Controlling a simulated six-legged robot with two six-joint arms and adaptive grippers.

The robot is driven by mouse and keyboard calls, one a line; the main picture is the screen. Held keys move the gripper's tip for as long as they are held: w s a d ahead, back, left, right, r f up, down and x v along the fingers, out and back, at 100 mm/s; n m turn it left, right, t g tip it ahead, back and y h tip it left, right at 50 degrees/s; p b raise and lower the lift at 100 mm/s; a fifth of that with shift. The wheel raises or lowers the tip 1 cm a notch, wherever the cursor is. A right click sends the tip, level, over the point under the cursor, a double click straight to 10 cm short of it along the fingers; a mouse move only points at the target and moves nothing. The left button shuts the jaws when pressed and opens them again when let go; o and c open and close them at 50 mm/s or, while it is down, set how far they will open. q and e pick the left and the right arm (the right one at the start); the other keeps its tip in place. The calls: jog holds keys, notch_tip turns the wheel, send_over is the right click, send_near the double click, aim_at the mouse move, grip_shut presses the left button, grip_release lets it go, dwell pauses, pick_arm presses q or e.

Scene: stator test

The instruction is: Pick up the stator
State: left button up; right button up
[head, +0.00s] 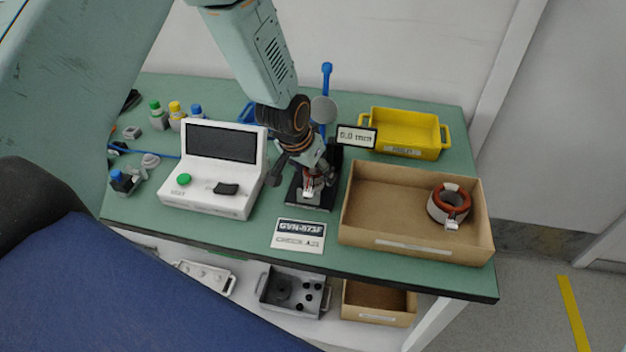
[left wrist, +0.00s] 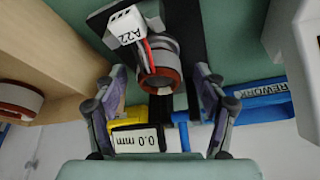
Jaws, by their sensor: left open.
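A stator (head: 312,186) with a copper-red ring and a white tag sits on a black gauge stand (head: 296,197), partly hidden by my gripper in the head view. In the left wrist view the stator (left wrist: 160,80) shows its open bore, and its white tag (left wrist: 126,26) reads A22. My left gripper (head: 303,166) is open and points down over this stator. In the left wrist view its fingers (left wrist: 160,88) stand apart on both sides of it; I cannot tell whether they touch. A second stator (head: 449,204) lies in the cardboard box. My right gripper is not in view.
The cardboard box (head: 375,207) stands right of the gauge stand. A white tester (head: 213,195) with a green button is on its left. A display reading 0.0 mm (head: 356,136) and a yellow bin (head: 405,152) stand behind. A printed card (head: 298,236) lies in front.

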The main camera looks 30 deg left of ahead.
pick_arm(q)
jog(key=shift+s+r, duration=0.25)
jog(key=shift+s, duration=0.05)
jog(key=c, duration=0.5)
jog(key=shift+w+f, duration=0.15)
jog(key=shift+w, duration=0.05)
jog(key=c, duration=0.8)
jog(key=shift+c, duration=0.2)
notch_tip(320, 180, up, 10)
jog(key=p, duration=0.9)
